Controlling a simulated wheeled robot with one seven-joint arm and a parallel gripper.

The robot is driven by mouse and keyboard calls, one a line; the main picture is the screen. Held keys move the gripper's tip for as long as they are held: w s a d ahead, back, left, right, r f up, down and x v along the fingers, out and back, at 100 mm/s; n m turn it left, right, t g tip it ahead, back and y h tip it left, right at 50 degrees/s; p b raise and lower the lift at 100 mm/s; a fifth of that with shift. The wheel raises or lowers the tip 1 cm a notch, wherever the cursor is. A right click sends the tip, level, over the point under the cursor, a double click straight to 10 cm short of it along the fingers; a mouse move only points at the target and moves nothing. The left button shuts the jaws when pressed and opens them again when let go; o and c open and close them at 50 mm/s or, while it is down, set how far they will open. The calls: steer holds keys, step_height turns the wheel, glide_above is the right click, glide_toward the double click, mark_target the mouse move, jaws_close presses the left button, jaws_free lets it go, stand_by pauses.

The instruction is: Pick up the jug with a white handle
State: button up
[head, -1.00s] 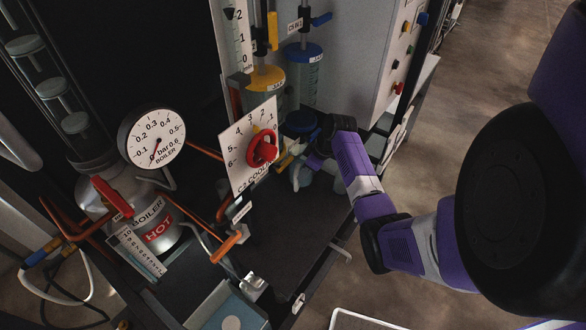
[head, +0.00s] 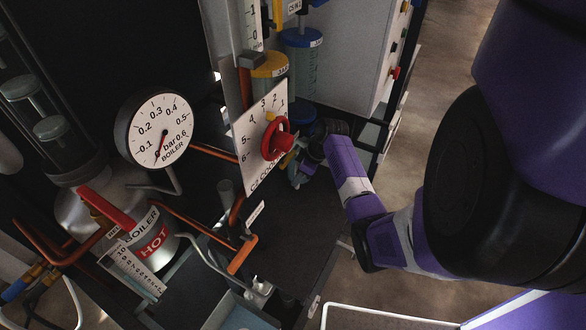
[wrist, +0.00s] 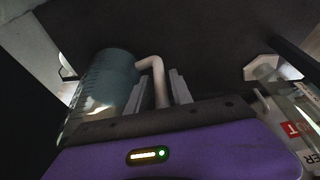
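In the wrist view, the jug is a blue-grey see-through cylinder (wrist: 104,78) left of centre. Its white handle (wrist: 158,78) bends out to the right and down between the two grey fingers of my gripper (wrist: 157,92). The fingers stand apart on either side of the handle, with a gap visible on the left. The lower part of the handle is hidden by my wrist. In the head view, my gripper (head: 298,170) is low behind the red-knobbed C2 panel, and I cannot make out the jug clearly there.
The white C2 panel with a red knob (head: 276,140) stands close left of my gripper. The boiler (head: 150,240), its pressure gauge (head: 160,130) and copper pipes are further left. A yellow-topped cylinder (head: 270,72) and a blue-topped cylinder (head: 302,60) stand behind. Dark deck lies in front.

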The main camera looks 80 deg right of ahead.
jaws_close()
steer(key=shift+r, duration=0.15)
stand_by(1.3)
